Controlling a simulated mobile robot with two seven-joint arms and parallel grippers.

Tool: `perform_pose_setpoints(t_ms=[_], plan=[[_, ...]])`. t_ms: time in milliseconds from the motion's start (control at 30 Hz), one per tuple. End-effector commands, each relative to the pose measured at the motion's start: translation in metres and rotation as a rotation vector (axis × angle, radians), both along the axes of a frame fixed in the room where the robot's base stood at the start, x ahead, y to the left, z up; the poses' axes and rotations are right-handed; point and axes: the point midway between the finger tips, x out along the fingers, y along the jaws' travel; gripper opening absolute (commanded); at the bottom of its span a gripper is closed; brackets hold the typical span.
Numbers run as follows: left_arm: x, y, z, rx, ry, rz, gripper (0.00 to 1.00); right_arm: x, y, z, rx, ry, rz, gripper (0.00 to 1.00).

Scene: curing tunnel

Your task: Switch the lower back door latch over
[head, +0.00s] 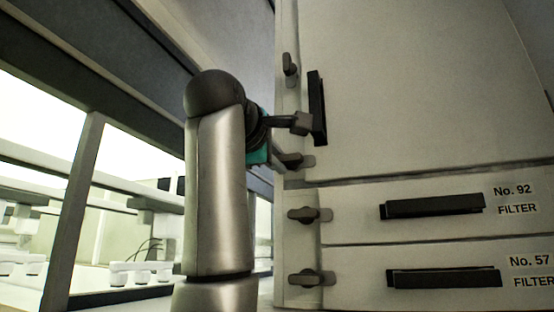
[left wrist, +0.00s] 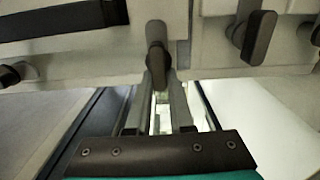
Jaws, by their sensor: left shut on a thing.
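My left gripper (head: 300,124) reaches in from the left to the cabinet's left edge, close beside the dark upright door handle (head: 317,108). In the left wrist view, its two fingers (left wrist: 164,85) are closed around the near end of the dark lower door latch (left wrist: 156,38), just past the end of the handle (left wrist: 60,20). This latch lies crosswise to the row of latches. The upper door latch (head: 290,68) stands upright and apart from the gripper. The arm and fingers make the grip itself hard to see in the head view. My right gripper is not in view.
Below the door (head: 420,90) are two filter drawers, No. 92 (head: 350,208) and No. 57 (head: 350,262), each with a black handle and a latch (head: 309,214) at its left. A framed glazed structure (head: 78,200) stands left of my arm.

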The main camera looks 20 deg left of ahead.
Motion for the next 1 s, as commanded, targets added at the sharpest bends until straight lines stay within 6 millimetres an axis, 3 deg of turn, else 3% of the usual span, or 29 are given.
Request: perform_pose_setpoints(t_ms=[133,167,433,767,1000], plan=[[0.002,-0.004,-0.004,0.001,0.012,-0.009,0.00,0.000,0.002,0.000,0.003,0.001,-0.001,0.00],[0.002,-0.004,-0.004,0.001,0.012,-0.009,0.21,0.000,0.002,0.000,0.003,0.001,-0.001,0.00],[0.001,-0.003,-0.002,0.002,0.006,-0.006,0.50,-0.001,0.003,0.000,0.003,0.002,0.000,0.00],[-0.005,-0.001,0.000,0.001,0.000,-0.002,0.50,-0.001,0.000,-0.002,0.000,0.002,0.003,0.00],[-0.049,0.000,0.000,0.002,-0.005,-0.003,0.50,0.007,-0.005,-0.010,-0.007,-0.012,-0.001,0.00]])
